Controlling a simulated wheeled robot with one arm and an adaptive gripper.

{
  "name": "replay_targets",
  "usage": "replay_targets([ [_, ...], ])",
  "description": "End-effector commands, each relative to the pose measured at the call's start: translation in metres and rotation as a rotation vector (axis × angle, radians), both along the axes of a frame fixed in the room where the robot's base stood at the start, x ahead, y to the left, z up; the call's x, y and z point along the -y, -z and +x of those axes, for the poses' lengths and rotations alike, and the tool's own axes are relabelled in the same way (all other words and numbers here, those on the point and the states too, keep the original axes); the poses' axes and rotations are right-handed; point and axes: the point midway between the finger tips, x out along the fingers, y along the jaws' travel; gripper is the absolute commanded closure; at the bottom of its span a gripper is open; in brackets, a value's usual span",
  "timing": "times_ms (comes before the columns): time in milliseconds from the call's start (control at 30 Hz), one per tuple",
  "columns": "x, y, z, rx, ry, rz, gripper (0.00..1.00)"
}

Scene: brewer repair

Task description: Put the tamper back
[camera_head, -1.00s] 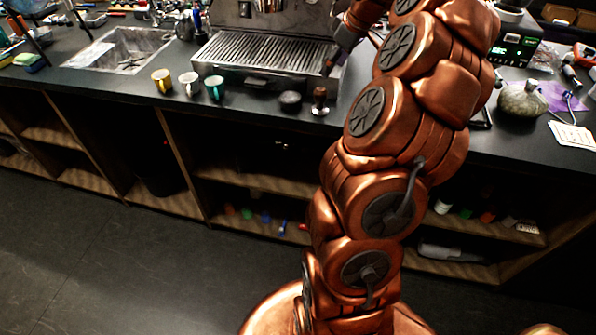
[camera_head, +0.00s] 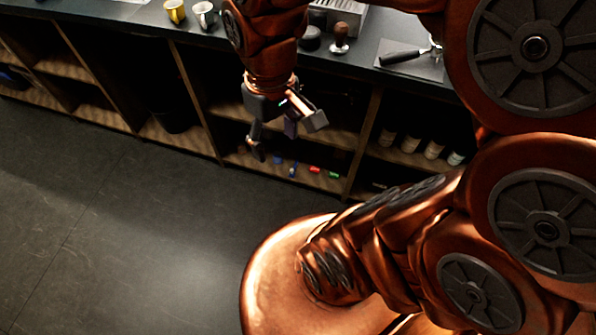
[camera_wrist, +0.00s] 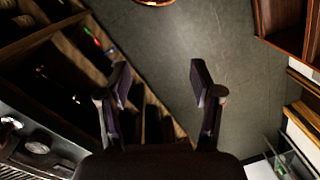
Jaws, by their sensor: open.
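The tamper (camera_head: 340,38), with a brown handle and a metal base, stands upright on the dark counter near its front edge. A round black piece (camera_head: 311,39) sits just left of it. My gripper (camera_head: 287,138) hangs pointing down in front of the counter, below the counter top and apart from the tamper. Its fingers are spread with nothing between them; this also shows in the wrist view (camera_wrist: 160,86), where floor and shelf lie beyond them.
A portafilter (camera_head: 405,56) lies on a mat right of the tamper. A yellow cup (camera_head: 175,11) and a white cup (camera_head: 204,14) stand to the left. Open shelves (camera_head: 325,176) with small items lie under the counter. The floor (camera_head: 130,240) at left is clear.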

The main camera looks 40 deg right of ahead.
Motion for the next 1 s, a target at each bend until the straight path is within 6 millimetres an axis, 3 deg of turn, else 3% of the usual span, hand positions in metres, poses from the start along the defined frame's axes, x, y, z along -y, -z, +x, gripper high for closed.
replay_targets([
  [100, -0.006, 0.015, -0.040, -0.042, 0.054, -0.040, 0.35],
  [300, -0.006, 0.028, -0.071, -0.079, 0.118, -0.075, 0.35],
  [933, -0.006, 0.029, -0.074, -0.081, 0.125, -0.078, 0.35],
  [1000, -0.006, 0.029, -0.074, -0.082, 0.125, -0.078, 0.40],
])
